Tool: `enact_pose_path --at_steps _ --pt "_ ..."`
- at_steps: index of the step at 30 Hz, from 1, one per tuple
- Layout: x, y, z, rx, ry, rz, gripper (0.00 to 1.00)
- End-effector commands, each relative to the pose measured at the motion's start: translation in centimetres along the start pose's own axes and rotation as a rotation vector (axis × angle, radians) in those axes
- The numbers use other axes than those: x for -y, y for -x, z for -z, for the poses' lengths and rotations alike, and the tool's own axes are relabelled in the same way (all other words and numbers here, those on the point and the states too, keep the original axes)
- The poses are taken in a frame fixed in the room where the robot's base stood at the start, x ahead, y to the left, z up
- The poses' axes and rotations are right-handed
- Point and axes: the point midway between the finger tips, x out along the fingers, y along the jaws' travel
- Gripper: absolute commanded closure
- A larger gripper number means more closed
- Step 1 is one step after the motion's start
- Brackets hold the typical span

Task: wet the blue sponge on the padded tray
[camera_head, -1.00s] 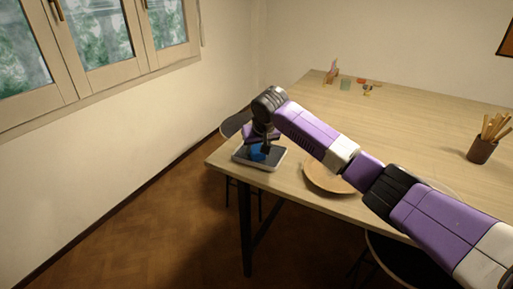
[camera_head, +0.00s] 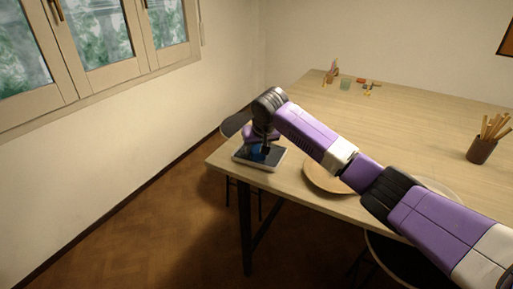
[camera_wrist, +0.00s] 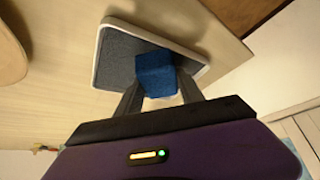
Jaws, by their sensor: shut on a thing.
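The blue sponge (camera_wrist: 157,72) is a small block at the padded tray in the wrist view. It also shows below my gripper in the head view (camera_head: 257,154). The padded tray (camera_wrist: 117,58) has a dark grey-blue pad and a pale rim; it lies at the table's near left corner (camera_head: 270,167). My gripper (camera_wrist: 160,90) is shut on the blue sponge, with one dark finger on each side. The sponge is over or on the pad; I cannot tell whether they touch.
A round wooden plate (camera_head: 322,178) lies right of the tray, partly behind my arm. A cup of wooden sticks (camera_head: 481,150) stands at the right. Several small items, including a greenish cup (camera_head: 345,84), are at the back. The middle of the table (camera_head: 415,120) is clear.

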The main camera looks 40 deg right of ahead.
Motion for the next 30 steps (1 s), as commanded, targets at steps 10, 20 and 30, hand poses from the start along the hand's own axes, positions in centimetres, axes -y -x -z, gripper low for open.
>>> enact_pose_path --at_steps 10,20,30 --pt "0.0 -0.2 -0.2 0.005 0.001 -0.001 0.88" --pt "0.0 1.5 0.8 0.004 0.001 0.000 0.88" --pt "0.1 3.7 2.0 0.002 0.001 0.000 0.88"
